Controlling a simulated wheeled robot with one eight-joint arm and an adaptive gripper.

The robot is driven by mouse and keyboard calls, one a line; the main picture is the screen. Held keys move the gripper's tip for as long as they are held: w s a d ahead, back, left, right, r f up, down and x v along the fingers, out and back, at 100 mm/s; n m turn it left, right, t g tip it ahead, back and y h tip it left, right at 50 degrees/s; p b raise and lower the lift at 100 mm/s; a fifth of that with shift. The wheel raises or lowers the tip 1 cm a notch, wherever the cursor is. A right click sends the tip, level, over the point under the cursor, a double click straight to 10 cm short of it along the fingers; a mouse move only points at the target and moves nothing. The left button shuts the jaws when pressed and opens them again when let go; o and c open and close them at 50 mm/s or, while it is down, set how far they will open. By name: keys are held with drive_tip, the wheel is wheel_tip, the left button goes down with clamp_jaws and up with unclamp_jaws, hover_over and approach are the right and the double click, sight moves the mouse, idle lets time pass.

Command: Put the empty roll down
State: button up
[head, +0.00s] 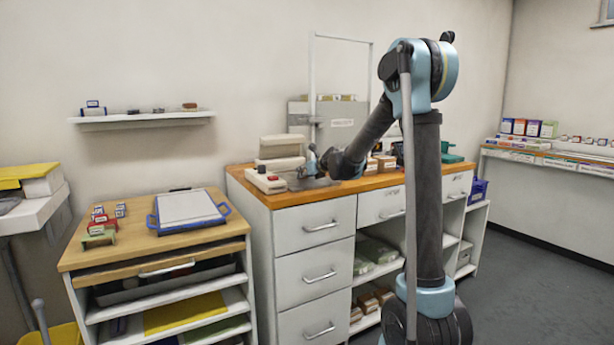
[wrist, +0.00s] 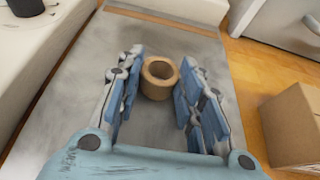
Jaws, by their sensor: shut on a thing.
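The empty roll (wrist: 157,93), a short tan cardboard ring with an open hole, sits between the fingertips of my gripper (wrist: 162,72) in the wrist view. My gripper is shut on it, with blue fingers on either side. The roll is over a grey mat (wrist: 215,75); I cannot tell whether it touches the mat. In the head view my gripper (head: 312,160) is low over the left part of the wooden-topped counter (head: 290,199), and the roll cannot be made out there.
A white machine (head: 268,184) stands left of my gripper. A cardboard box (wrist: 295,125) is at the right in the wrist view, with bare wood around it. A wooden-topped cart (head: 130,245) with a blue-handled tray (head: 188,210) stands to the left.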

drive_tip(key=shift+s+f, duration=0.1)
drive_tip(key=shift+f, duration=0.15)
drive_tip(key=o, duration=0.7)
drive_tip(key=shift+f, duration=0.1)
drive_tip(key=shift+s+f, duration=0.1)
drive_tip(key=shift+r, duration=0.35)
drive_tip(key=v, duration=1.2)
